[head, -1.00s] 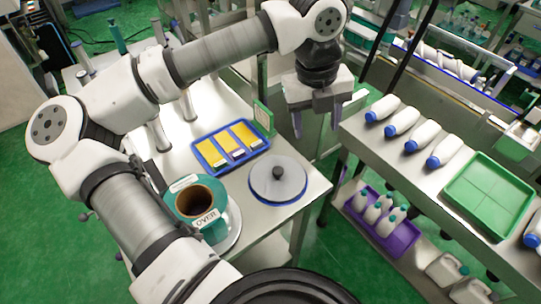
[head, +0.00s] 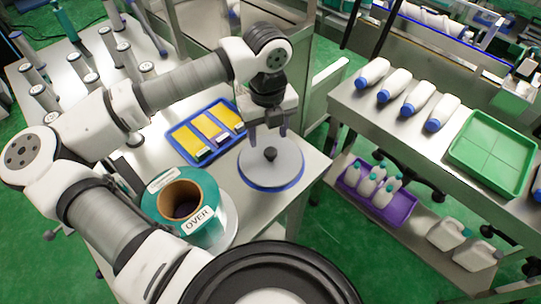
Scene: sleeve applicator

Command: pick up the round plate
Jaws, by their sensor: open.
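The round plate (head: 272,176) is a grey disc with a blue rim and a dark knob (head: 270,154) at its middle. It lies flat on the steel table near its right corner. My gripper (head: 268,134) points down above the far part of the plate, just behind the knob in the picture. Its two fingers are apart with nothing between them. I cannot tell the exact height of the fingertips above the plate.
A blue tray (head: 171,132) with yellow packs lies left of the plate. A teal roll marked OVER (head: 206,230) stands nearer, beside the plate. Right, across a gap, a steel bench (head: 345,95) holds white bottles and a green tray (head: 457,158).

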